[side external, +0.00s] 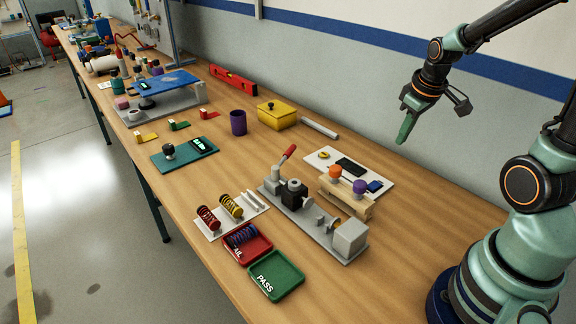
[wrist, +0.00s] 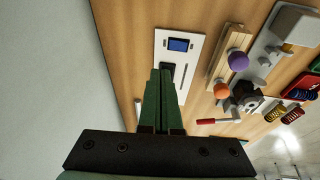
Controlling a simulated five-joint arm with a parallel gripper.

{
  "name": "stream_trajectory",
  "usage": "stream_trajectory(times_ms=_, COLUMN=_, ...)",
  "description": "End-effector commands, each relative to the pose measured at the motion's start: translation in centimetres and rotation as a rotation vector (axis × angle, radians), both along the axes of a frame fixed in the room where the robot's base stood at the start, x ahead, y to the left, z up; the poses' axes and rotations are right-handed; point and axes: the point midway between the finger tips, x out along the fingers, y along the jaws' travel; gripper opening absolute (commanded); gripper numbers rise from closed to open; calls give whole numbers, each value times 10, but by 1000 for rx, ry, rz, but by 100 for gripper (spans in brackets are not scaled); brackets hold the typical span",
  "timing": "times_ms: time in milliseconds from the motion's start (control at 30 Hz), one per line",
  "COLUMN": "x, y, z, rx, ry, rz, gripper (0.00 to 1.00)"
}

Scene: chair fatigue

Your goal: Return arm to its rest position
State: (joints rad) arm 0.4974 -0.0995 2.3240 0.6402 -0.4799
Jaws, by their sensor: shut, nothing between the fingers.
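My gripper (side external: 405,128) is raised above the back part of the wooden bench (side external: 430,185), near the wall, with its green fingers pointing down. In the wrist view the fingers (wrist: 163,85) lie together, shut and empty. Below and to the left of it in the side view is a white panel (side external: 383,188) with a dark pad and a blue-screened device. The gripper is apart from everything on the bench.
A grey clamp fixture (side external: 345,240) with a red lever stands mid-bench beside a wooden block with orange and purple knobs (side external: 360,186). A red tray (side external: 262,249) holds a blue spring; a green PASS tray (side external: 275,276) is empty. A yellow box (side external: 277,117) stands further back.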

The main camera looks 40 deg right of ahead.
Motion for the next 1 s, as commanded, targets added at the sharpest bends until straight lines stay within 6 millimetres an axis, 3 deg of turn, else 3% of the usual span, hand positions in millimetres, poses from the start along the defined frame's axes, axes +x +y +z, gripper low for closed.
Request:
stream_trajectory(times_ms=367, x=0, y=0, z=2, rx=-1, ry=-2, rz=0, gripper=0)
stream_trajectory(times_ms=467, x=3, y=10, z=9, rx=-1, ry=-17, rz=5, gripper=0)
stream_trajectory(times_ms=567, x=6, y=33, z=25, rx=1, ry=-52, rz=16, gripper=0)
stream_trajectory(times_ms=700, x=6, y=80, z=55, rx=22, ry=-123, rz=31, gripper=0)
stream_trajectory(times_ms=900, x=-9, y=138, z=85, rx=77, ry=-205, rz=46, gripper=0)
stream_trajectory(times_ms=1000, x=-17, y=155, z=93, rx=101, ry=-231, rz=49, gripper=0)
